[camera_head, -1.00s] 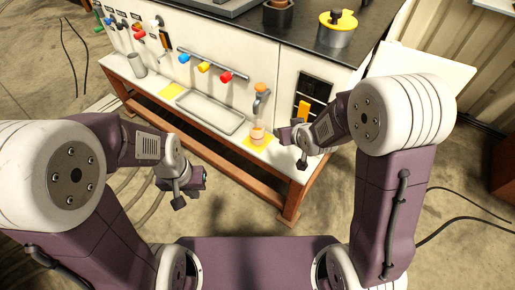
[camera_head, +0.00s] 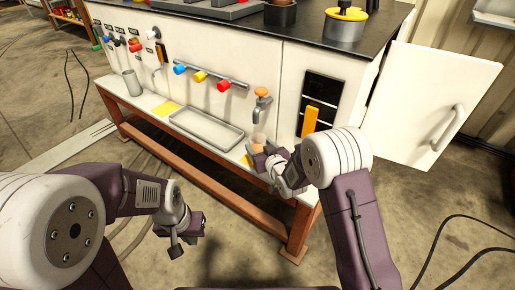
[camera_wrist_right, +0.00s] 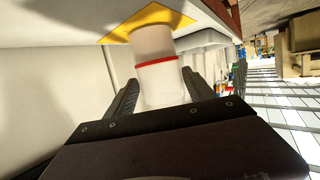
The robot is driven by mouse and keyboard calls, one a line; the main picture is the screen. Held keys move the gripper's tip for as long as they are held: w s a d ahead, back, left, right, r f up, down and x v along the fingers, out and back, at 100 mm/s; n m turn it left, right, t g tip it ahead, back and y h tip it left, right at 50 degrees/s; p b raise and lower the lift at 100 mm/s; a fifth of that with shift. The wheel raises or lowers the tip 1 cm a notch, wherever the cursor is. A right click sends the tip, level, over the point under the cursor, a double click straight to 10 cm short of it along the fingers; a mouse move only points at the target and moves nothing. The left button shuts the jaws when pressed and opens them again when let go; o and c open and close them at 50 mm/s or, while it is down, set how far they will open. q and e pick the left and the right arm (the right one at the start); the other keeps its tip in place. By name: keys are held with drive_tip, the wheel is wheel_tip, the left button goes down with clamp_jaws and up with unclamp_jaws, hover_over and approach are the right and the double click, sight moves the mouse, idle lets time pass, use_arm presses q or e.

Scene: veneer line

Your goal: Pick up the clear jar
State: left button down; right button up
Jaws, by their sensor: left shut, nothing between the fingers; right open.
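The clear jar (camera_head: 258,139) stands on a yellow pad (camera_head: 245,160) on the bench's low shelf, under the orange-topped tap (camera_head: 261,98). In the right wrist view the jar (camera_wrist_right: 158,70) is see-through with a red line around it, and its base is on the yellow pad (camera_wrist_right: 140,20). My right gripper (camera_head: 268,157) is open, with one finger on each side of the jar; I cannot tell whether they touch it. The right fingers (camera_wrist_right: 163,88) also show in the wrist view. My left gripper (camera_head: 188,238) is shut and empty, above the floor.
A shallow metal tray (camera_head: 207,133) and a grey cup (camera_head: 132,83) stand on the same shelf. A rail with coloured knobs (camera_head: 200,76) is above the tray. An open white door (camera_head: 430,105) sticks out at the right.

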sight(254, 134)
drive_tip(key=b+x, duration=0.3)
drive_tip(key=x, duration=0.2)
drive_tip(key=shift+w+a, duration=0.1)
drive_tip(key=shift+r, duration=0.1)
clamp_jaws()
wheel_tip(254, 134, up, 7)
drive_tip(key=p, duration=0.5)
drive_tip(key=shift+a+r, duration=0.1)
drive_tip(key=shift+r, duration=0.1)
drive_tip(key=s+a, duration=1.1)
drive_tip(key=s, duration=0.5)
drive_tip(key=shift+s+a+p, duration=0.15)
drive_tip(key=shift+a+p, duration=0.15)
drive_tip(key=shift+p, duration=0.05)
